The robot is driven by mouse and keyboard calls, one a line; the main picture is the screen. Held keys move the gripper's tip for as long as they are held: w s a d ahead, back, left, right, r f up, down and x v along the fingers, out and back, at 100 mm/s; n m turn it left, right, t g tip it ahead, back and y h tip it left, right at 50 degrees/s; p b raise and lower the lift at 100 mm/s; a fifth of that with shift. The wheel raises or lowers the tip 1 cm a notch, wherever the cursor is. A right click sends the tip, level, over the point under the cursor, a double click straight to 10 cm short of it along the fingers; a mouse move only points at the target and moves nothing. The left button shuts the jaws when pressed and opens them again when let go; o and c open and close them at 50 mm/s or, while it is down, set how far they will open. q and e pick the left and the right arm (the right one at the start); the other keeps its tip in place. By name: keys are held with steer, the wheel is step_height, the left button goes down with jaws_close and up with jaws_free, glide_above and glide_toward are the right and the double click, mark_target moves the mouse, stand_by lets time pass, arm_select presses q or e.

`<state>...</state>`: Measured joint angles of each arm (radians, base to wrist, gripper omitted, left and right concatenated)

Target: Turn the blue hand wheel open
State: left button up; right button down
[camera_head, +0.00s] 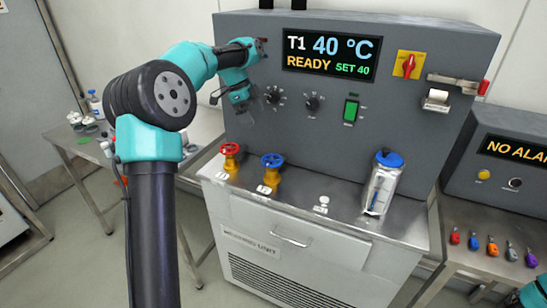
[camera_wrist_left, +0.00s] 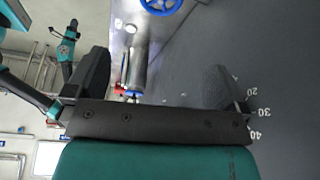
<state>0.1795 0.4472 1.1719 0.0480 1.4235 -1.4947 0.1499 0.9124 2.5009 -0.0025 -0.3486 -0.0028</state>
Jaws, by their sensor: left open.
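The blue hand wheel (camera_head: 272,160) sits on a yellow valve body on the metal ledge of the grey unit, right of a red wheel (camera_head: 230,149). Part of the blue wheel (camera_wrist_left: 161,5) also shows at the top edge of the left wrist view. My left gripper (camera_head: 244,105) is above the ledge, in front of the panel and left of the dials, up and left of the blue wheel and apart from it. In the left wrist view its two dark fingers are spread with nothing held between them. A teal part of my right arm (camera_head: 533,294) shows at the lower right corner.
A clear bottle with a blue cap (camera_head: 380,182) stands on the ledge to the right. The panel carries dials (camera_head: 312,102), a green switch (camera_head: 351,110) and a red rotary switch (camera_head: 409,65). A side table with small coloured items stands at right.

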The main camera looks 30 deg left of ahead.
mark_target(273, 159)
arm_select(q)
steer(key=x, duration=1.7)
steer(key=shift+w+d, duration=0.1)
steer(key=c, duration=0.7)
